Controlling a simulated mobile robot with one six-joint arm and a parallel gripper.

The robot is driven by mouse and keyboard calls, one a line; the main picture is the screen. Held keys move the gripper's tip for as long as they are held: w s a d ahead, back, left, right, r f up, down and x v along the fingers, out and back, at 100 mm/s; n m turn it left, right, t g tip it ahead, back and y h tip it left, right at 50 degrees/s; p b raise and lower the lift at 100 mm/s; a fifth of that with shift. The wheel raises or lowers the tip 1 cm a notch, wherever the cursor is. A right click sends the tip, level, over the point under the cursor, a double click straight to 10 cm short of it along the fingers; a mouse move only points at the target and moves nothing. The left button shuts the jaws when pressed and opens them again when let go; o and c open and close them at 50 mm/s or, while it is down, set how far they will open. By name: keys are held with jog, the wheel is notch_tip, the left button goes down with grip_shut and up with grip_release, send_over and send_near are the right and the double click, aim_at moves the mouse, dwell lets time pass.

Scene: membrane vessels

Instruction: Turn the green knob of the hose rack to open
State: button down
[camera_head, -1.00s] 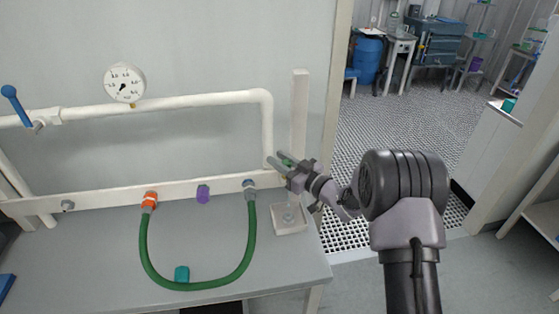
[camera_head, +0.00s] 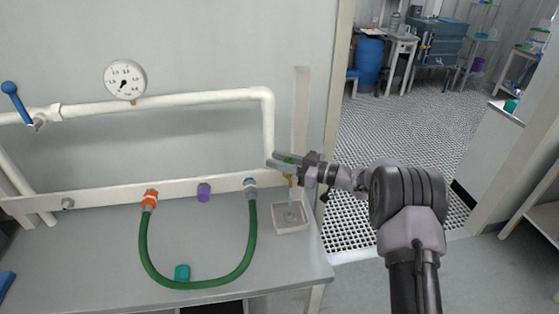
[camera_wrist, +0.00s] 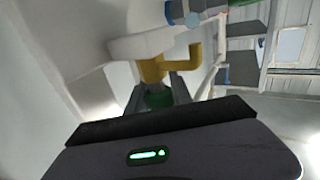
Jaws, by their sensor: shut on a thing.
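The hose rack is a white rail (camera_head: 105,197) on the wall with a white pipe (camera_head: 200,98) above it. The green knob (camera_head: 288,160) is on a small brass tap (camera_head: 291,180) at the pipe's lower right end. My gripper (camera_head: 284,159) reaches it from the right and is shut on the knob, which its fingers partly hide. In the wrist view the green knob (camera_wrist: 158,100) lies between the fingers, with the brass tap body (camera_wrist: 155,68) just beyond. I cannot tell the knob's exact angle.
A green hose (camera_head: 143,245) hangs in a loop from an orange fitting (camera_head: 150,197) and a blue-ringed fitting (camera_head: 250,186). A purple fitting (camera_head: 203,192) is between them. A pale tray (camera_head: 291,226) is below the tap. A gauge (camera_head: 124,78) and blue-handled valve (camera_head: 12,95) are left.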

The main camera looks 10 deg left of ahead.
jog(key=shift+s+n+g, duration=0.1)
jog(key=shift+n+g, duration=0.5)
jog(key=shift+g, duration=0.3)
jog(key=shift+s+g+y, duration=0.1)
jog(key=shift+g+y, duration=0.2)
jog(key=c, duration=1.4)
grip_release()
jog(key=shift+a, duration=0.1)
jog(key=s+d+p, duration=0.2)
jog(key=d+p, duration=0.1)
jog(key=d, duration=1.4)
jog(key=shift+s+d, duration=0.15)
jog(key=shift+s, duration=0.25)
